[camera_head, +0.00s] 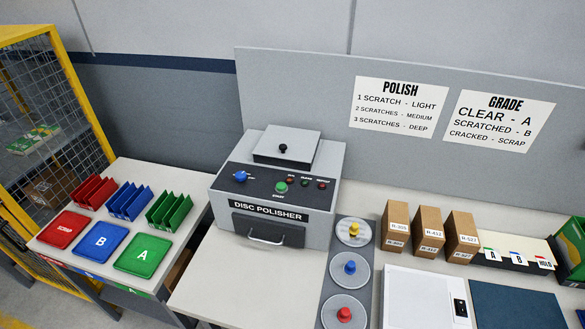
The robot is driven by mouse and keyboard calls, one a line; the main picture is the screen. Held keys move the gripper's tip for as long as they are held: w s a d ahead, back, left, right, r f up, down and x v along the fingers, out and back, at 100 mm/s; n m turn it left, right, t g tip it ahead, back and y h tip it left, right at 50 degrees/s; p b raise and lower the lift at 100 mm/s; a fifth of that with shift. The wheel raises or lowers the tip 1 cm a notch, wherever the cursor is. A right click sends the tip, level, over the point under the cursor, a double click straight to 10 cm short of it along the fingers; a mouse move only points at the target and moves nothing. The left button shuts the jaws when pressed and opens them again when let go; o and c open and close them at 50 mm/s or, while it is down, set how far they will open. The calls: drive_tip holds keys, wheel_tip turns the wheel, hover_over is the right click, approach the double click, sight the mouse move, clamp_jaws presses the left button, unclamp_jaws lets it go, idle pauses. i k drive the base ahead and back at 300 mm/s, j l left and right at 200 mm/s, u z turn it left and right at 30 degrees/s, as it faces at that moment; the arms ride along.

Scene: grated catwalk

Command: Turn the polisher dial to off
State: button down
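The disc polisher (231,208) is a grey machine standing on the bench in the middle of the view. Its dark sloped front panel carries a blue dial (241,176) at the left. The dial's pointer direction and markings are too small to read. A green button (281,187) sits right of the dial, with several small indicator lights above and beside it. A drawer with a silver handle (266,239) is below the label. A lid with a black knob (283,148) is on top and looks closed. My gripper is not in view.
Left are red, blue and green trays (144,253) with racks behind, and a yellow mesh cage (30,120). Right are yellow, blue and red knobbed discs (366,271), brown boxes (428,226) and a white case (425,290). The bench before the polisher (235,280) is clear.

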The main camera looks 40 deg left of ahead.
sight(240, 177)
drive_tip(key=u, duration=1.9)
